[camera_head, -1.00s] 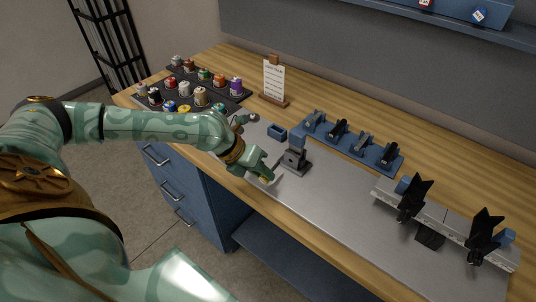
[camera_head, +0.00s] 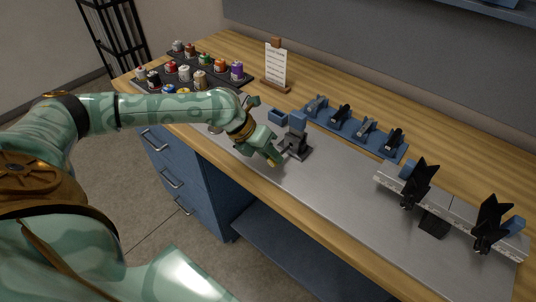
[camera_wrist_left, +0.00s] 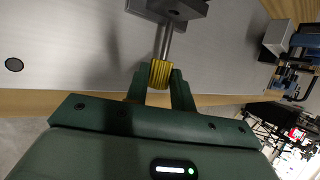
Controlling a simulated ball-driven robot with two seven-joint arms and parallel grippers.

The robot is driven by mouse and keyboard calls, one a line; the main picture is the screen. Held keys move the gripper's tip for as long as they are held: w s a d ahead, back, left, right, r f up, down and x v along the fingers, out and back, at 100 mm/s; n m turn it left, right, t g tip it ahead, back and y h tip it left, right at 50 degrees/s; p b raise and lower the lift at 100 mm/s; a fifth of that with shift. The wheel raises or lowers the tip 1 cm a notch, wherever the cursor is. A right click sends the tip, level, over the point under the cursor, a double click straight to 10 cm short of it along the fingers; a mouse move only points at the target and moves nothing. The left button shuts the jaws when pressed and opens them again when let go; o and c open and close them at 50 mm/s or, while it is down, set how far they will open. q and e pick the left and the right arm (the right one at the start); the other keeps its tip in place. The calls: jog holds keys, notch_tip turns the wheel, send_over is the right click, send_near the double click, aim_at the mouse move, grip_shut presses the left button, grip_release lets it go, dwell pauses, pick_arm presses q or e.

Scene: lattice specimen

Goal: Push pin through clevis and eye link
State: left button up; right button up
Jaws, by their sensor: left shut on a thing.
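The dark grey clevis (camera_head: 295,146) stands on the grey mat near the bench's front edge. In the left wrist view the clevis (camera_wrist_left: 170,8) is cut off at the top. My left gripper (camera_head: 274,160) is just in front and left of it. In the left wrist view the gripper (camera_wrist_left: 160,80) is shut on the yellow ridged head of the pin (camera_wrist_left: 159,74). The pin's metal shaft points at the clevis, and its far end meets the clevis's dark edge; I cannot tell how deep it sits. I cannot make out the eye link clearly. My right gripper is out of view.
A blue block (camera_head: 298,121) and a small blue tray (camera_head: 278,116) are behind the clevis. A blue rack (camera_head: 352,128) holds several dark parts. Black clamps (camera_head: 419,184) stand on a rail at right. The mat's middle is clear.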

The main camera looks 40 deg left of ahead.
aim_at(287, 147)
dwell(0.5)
pick_arm(q)
jog(key=shift+w, duration=0.25)
dwell(0.6)
jog(key=shift+w+d+b, duration=0.1)
jog(key=shift+w+b, duration=0.25)
jog(key=shift+w, duration=0.75)
jog(key=shift+w, duration=0.25)
jog(key=shift+w+d+b, duration=0.1)
jog(key=shift+w+b, duration=0.35)
jog(key=shift+w, duration=0.45)
jog(key=shift+w+r, duration=0.1)
jog(key=shift+r, duration=0.05)
